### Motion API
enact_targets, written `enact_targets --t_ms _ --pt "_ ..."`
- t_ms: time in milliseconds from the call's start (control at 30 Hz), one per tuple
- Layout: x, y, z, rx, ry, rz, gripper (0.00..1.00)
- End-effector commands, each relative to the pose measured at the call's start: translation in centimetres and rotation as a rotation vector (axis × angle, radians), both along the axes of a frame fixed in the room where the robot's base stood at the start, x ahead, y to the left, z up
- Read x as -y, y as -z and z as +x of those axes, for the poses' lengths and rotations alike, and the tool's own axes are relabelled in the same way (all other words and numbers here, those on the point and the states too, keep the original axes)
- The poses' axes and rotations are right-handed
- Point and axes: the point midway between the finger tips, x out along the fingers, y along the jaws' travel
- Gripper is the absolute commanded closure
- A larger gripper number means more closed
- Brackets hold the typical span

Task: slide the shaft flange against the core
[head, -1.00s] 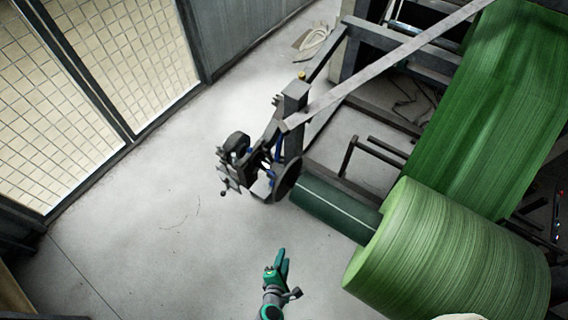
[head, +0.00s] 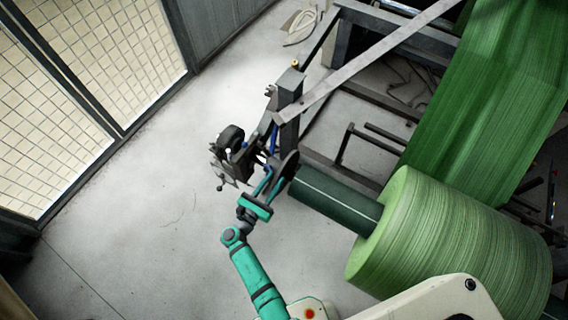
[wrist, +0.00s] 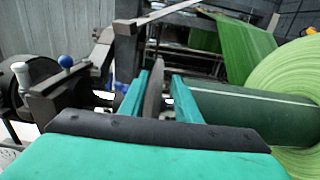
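The shaft flange (head: 289,166) is a dark grey disc beside the stand's post. In the wrist view the flange (wrist: 154,80) stands edge-on between my two fingers. My gripper (head: 268,182) is open, with one teal finger on each side of the disc. In the wrist view my gripper (wrist: 160,80) has its left finger close to the disc and a visible gap on the right. The core (head: 338,200) is a dark green cylinder reaching from the green roll towards the flange. It also shows in the wrist view (wrist: 265,112), its left end partly hidden by my right finger.
The large green roll (head: 445,235) lies at the right, with green web (head: 500,90) running up from it. The stand's post (head: 289,95) and a black handwheel (head: 230,138) are close by. A blue-knobbed lever (wrist: 66,62) is left of my fingers. Floor at left is clear.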

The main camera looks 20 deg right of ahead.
Motion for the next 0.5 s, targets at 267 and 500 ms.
enact_targets --t_ms 267,500 --pt "3.9 0.0 3.1 0.002 0.001 0.003 0.70" --pt "5.9 0.0 4.7 0.002 -0.001 0.003 0.70"
